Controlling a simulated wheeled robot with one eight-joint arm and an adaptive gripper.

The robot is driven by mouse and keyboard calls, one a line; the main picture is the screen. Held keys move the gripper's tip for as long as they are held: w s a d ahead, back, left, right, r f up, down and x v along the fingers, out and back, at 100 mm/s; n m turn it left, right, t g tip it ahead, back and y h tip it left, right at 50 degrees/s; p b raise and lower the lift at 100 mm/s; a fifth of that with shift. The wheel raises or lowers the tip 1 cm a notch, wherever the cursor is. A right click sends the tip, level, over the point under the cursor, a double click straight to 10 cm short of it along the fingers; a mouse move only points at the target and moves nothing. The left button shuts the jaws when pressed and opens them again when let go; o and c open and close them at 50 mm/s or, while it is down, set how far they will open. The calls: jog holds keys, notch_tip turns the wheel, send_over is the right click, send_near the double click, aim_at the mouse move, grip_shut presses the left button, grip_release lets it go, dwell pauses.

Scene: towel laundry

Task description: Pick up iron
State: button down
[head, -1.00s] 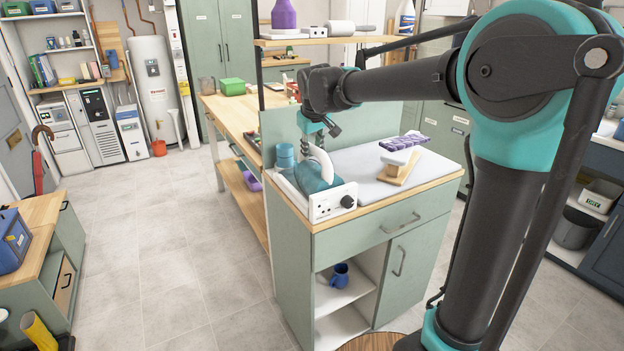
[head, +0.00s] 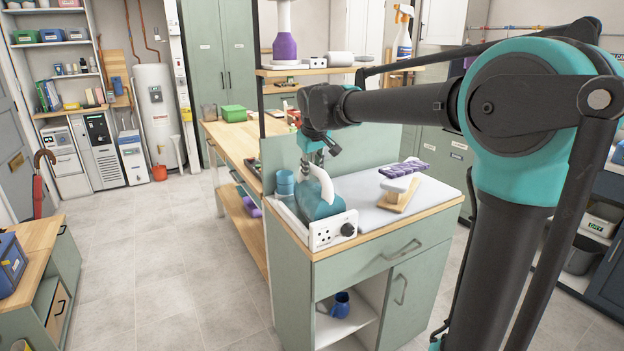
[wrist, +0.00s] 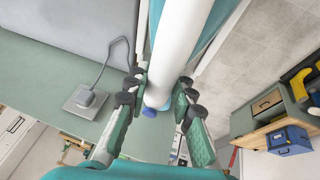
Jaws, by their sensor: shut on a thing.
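The iron (head: 316,204) has a teal body and a curved white handle, and sits at the left end of the cabinet top in the head view. My gripper (head: 317,157) reaches down on it from above. In the wrist view the iron's white handle (wrist: 180,50) runs between my gripper's (wrist: 160,108) green-padded fingers, which are shut on it. I cannot tell whether the iron touches the surface below. Its underside is partly hidden by the socket box (head: 333,230).
A grey ironing pad (head: 365,188) covers the cabinet top. A wooden-based brush (head: 399,195) and folded purple cloth (head: 405,168) lie to the right. A teal cup stack (head: 285,183) stands close behind the iron. A blue mug (head: 341,304) sits on the open shelf below.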

notch_tip(320, 180, up, 18)
jog(key=shift+f, duration=0.25)
jog(key=c, duration=1.8)
grip_release()
grip_shut()
